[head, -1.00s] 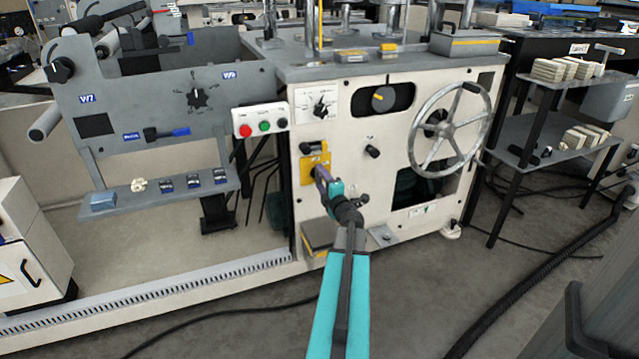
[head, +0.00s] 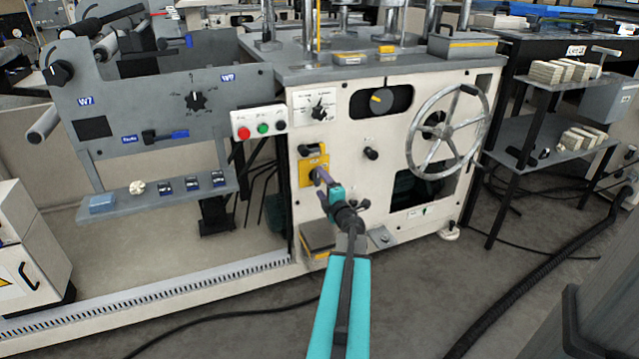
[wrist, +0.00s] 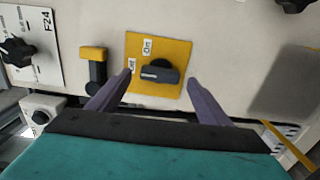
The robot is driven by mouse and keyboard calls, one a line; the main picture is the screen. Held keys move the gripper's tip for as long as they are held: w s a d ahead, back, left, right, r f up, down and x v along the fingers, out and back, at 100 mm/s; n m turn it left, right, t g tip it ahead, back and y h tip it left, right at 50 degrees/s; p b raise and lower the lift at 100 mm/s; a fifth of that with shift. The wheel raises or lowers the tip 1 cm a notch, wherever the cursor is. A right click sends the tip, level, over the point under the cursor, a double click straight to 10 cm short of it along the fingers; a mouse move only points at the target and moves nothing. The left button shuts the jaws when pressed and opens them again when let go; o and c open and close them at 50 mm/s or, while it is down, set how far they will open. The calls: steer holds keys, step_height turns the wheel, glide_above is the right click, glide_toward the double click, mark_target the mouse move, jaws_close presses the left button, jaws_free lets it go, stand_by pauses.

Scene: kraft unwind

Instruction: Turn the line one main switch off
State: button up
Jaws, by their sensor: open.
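The main switch is a black rotary knob (wrist: 160,72) on a yellow plate (wrist: 172,50) with "On" and "Off" labels. In the wrist view its bar lies sideways, with a pale mark at the left end, on the side of the "Off" label; "On" is above. My gripper (wrist: 160,78) is open, with one purple finger on each side of the knob and visible gaps to it. I cannot tell how deep the fingertips reach. In the head view the yellow plate (head: 307,171) is on the white machine front, and my gripper (head: 319,176) covers the knob.
A black lever on a yellow mount (wrist: 95,65) is left of the plate in the wrist view. In the head view, a push-button box (head: 262,122), a selector dial (head: 319,109) and a large handwheel (head: 447,131) are nearby.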

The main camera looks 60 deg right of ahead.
steer(key=p+v, duration=0.2)
steer(key=v, duration=1)
steer(key=shift+w, duration=0.15)
stand_by(0.3)
